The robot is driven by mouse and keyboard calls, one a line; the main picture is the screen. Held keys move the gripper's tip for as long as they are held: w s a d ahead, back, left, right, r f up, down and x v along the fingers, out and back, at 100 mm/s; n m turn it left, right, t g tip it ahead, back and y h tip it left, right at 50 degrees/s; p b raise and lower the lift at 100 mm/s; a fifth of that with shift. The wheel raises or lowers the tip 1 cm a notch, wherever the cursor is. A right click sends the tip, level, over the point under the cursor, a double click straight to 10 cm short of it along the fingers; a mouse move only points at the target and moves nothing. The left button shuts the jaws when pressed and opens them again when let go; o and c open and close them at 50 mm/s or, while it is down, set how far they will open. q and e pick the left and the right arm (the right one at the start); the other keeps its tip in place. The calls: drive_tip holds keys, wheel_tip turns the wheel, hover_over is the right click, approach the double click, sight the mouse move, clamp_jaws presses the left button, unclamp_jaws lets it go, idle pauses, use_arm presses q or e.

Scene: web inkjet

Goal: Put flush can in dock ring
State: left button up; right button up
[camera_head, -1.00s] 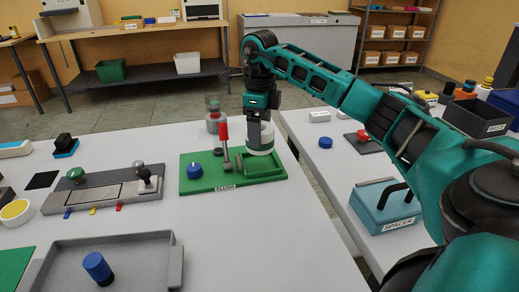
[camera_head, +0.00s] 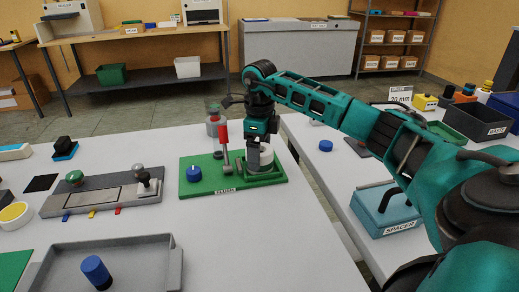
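A green board (camera_head: 207,166) labelled FLUSH lies near the right edge of the white table. It carries a blue knob (camera_head: 194,174), an upright red-handled lever (camera_head: 223,138) and a raised green ring-like holder (camera_head: 266,180) at its right end. A pale can (camera_head: 271,153), likely the flush can, shows partly at this holder; its base is hidden, so I cannot tell how it is seated. My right gripper (camera_head: 254,165) points down in front of the can, at the holder. Its finger gap and any contact are not clear. My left gripper is not in view.
A grey cylinder (camera_head: 215,124) stands just behind the board. A grey fixture (camera_head: 105,191) with green and white knobs is to the left, and a grey tray (camera_head: 140,265) in front. A teal SPACER box (camera_head: 387,212) stands on the right table, across a gap.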

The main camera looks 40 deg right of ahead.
drive_tip(key=shift+o, duration=0.9)
wheel_tip(320, 180, up, 12)
drive_tip(key=p, duration=0.1)
drive_tip(key=shift+r, duration=0.2)
